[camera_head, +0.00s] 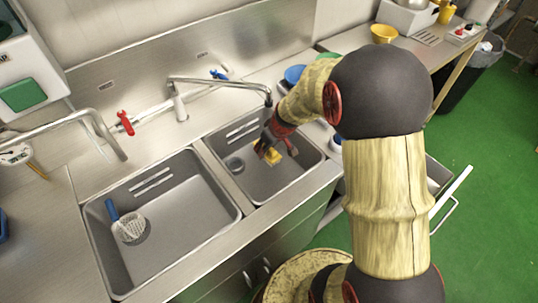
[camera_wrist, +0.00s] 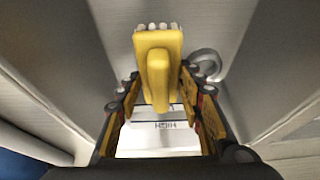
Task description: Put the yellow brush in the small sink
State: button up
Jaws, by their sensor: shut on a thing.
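The yellow brush (camera_head: 272,157) is held by my gripper (camera_head: 278,146) inside the outline of the small right-hand sink (camera_head: 262,184). In the wrist view the yellow brush (camera_wrist: 158,48) sits between the two fingers of my gripper (camera_wrist: 157,92), with its handle toward the camera and pale bristles at the far end. The gripper is shut on its handle. The brush looks low in the basin, but I cannot tell whether the bristles touch the sink floor.
The larger left sink (camera_head: 185,205) holds a white, blue-handled utensil (camera_head: 129,227). A faucet (camera_head: 222,83) arches behind the small sink, its spout end near my arm. A blue bowl (camera_head: 294,74) stands behind my wrist. A yellow bowl (camera_head: 384,33) is on the far counter.

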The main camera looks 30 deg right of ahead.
jog(key=w+f, duration=0.1)
jog(key=w+d+f+b, duration=0.1)
jog(key=f, duration=0.1)
jog(key=w+d+f+b, duration=0.1)
jog(key=f, duration=0.1)
jog(key=shift+w+d+f, duration=0.25)
jog(key=shift+w, duration=0.05)
jog(key=shift+w+d+f+b, duration=0.1)
jog(key=shift+f+b, duration=0.3)
jog(key=shift+f, duration=0.45)
jog(key=shift+w+d+f+b, duration=0.1)
jog(key=shift+f+b, duration=0.25)
jog(key=shift+f, duration=0.5)
jog(key=shift+f, duration=0.15)
jog(key=o, duration=1.3)
